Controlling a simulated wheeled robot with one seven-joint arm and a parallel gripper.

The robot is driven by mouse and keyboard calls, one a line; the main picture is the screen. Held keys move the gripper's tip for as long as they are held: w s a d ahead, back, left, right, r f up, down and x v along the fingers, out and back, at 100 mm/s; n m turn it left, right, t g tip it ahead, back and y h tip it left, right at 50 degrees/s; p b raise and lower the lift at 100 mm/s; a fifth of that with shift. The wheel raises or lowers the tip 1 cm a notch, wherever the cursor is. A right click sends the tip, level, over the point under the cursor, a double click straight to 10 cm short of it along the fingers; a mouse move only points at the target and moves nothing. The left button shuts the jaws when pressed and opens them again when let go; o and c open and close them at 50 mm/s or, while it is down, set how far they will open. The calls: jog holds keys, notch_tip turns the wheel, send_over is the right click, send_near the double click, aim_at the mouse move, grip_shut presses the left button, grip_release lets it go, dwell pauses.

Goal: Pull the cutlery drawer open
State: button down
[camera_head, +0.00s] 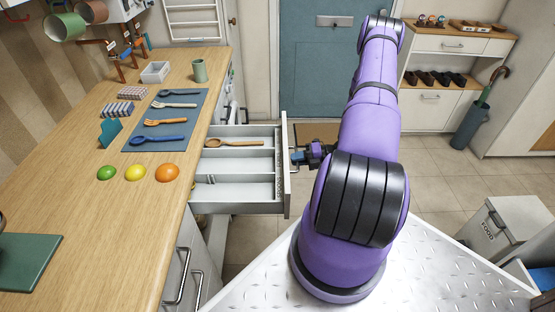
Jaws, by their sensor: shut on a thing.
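The cutlery drawer (242,202) stands pulled out from under the wooden counter. It has pale compartments; a wooden spoon (232,143) lies in the far one, and a small grey object (211,179) lies in a nearer one. My gripper (296,157) is at the outer face of the drawer front, to its right, and is shut on the drawer handle. The handle itself is mostly hidden by the gripper and the drawer front.
The counter (90,203) holds a blue mat (196,113) with several utensils, and a lime, lemon and orange (167,173). Lower handles (180,277) show on the cabinet below. A food bin (497,228) stands at the right. Tiled floor (430,180) is clear beyond my arm.

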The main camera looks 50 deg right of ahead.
jog(key=shift+f+v, duration=0.15)
jog(key=shift+v, duration=0.75)
jog(key=shift+f+v, duration=0.2)
jog(key=shift+v, duration=0.7)
jog(key=shift+f+v, duration=0.15)
jog(key=shift+v, duration=0.75)
jog(key=shift+d, duration=0.1)
jog(key=c, duration=1.2)
grip_release()
jog(key=v, duration=1.1)
